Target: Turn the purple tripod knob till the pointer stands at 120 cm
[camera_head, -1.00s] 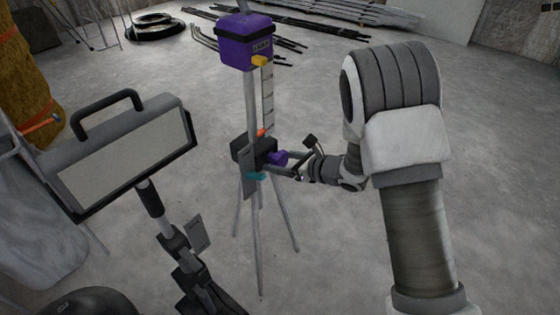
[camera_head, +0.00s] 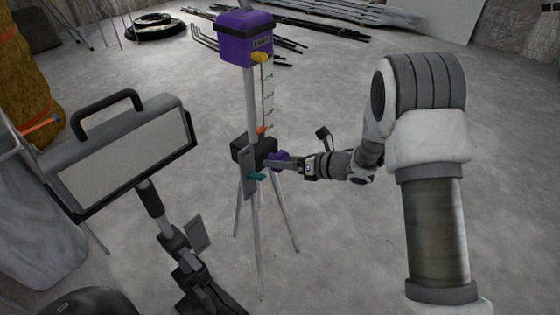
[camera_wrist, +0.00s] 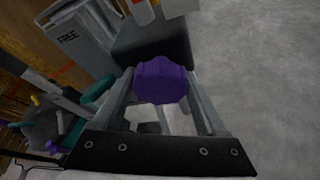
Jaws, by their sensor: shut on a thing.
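The purple tripod knob (camera_head: 279,160) sits on the right side of the dark block (camera_head: 241,148) on the tripod. My gripper (camera_head: 283,163) reaches it from the right and is shut on it. In the wrist view the purple knob (camera_wrist: 161,80) is between the two fingers of my gripper (camera_wrist: 162,85). The orange-red pointer (camera_head: 261,130) stands near the lower end of the pale scale strip (camera_head: 267,92). The scale numbers are too small to read. The purple box (camera_head: 243,38) with a yellow knob (camera_head: 260,57) is on top of the tripod (camera_head: 251,220).
A teal lever (camera_head: 256,177) is just below the block, and the wrist view shows a plate marked FREE (camera_wrist: 72,40). A floodlight (camera_head: 120,160) on a stand is at left. Pipes (camera_head: 340,20) lie behind. Floor at right is clear.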

